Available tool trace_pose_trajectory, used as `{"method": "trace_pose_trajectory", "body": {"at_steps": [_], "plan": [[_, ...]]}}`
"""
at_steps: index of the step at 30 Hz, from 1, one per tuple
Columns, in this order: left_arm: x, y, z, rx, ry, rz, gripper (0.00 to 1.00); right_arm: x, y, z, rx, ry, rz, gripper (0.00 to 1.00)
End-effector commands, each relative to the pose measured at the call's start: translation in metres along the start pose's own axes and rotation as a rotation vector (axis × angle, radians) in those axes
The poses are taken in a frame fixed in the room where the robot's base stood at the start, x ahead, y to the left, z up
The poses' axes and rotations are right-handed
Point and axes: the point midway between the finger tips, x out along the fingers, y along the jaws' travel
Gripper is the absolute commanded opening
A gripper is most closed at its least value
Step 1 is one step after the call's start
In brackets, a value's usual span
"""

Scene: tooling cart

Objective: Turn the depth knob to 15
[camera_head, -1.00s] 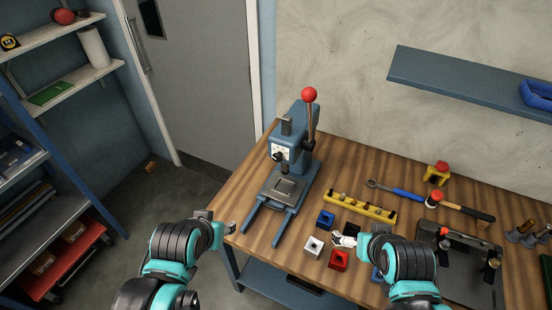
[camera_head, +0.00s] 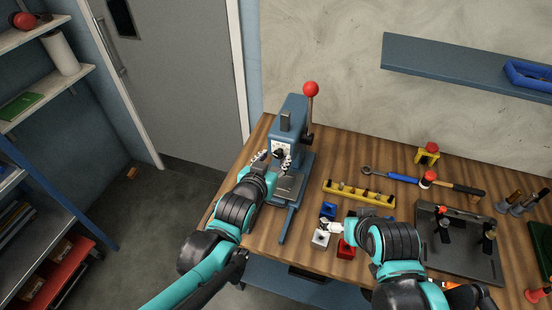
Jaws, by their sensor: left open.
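The blue press (camera_head: 289,115) stands on the workbench with its red-balled lever (camera_head: 311,90) up. The black depth knob (camera_head: 279,153) is on a pale dial plate on the front of the press. It is small and its setting cannot be read. My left gripper (camera_head: 273,160) is open in front of the press head, its two fingertips to either side of the knob. I cannot tell whether they touch it. My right gripper (camera_head: 324,226) hangs low over the small blocks at the bench front, and its jaws are too small to judge.
A white block (camera_head: 320,239), a red block (camera_head: 346,249) and a blue block (camera_head: 328,209) lie near my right gripper. Behind them is a yellow rack (camera_head: 359,194). A wrench, a hammer and a dark fixture plate (camera_head: 455,262) are on the right. A wall shelf (camera_head: 450,64) is above.

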Motion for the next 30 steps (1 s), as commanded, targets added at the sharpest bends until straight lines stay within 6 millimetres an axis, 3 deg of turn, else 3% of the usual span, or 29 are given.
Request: {"method": "trace_pose_trajectory", "body": {"at_steps": [6, 16, 21, 30], "plan": [[0.022, 0.000, 0.001, 0.000, -0.001, -0.001, 0.47, 0.006, 0.000, 0.004, 0.000, 0.000, 0.000, 1.00], [0.025, 0.000, 0.000, 0.000, -0.001, -0.001, 0.47, 0.006, 0.000, 0.004, 0.000, 0.000, 0.000, 1.00], [0.025, 0.000, 0.000, 0.000, -0.001, -0.001, 0.02, 0.006, 0.000, 0.004, 0.000, 0.000, 0.000, 1.00], [0.025, 0.000, 0.000, 0.016, -0.001, -0.006, 0.00, 0.006, 0.000, 0.005, 0.000, 0.000, 0.000, 1.00]]}}
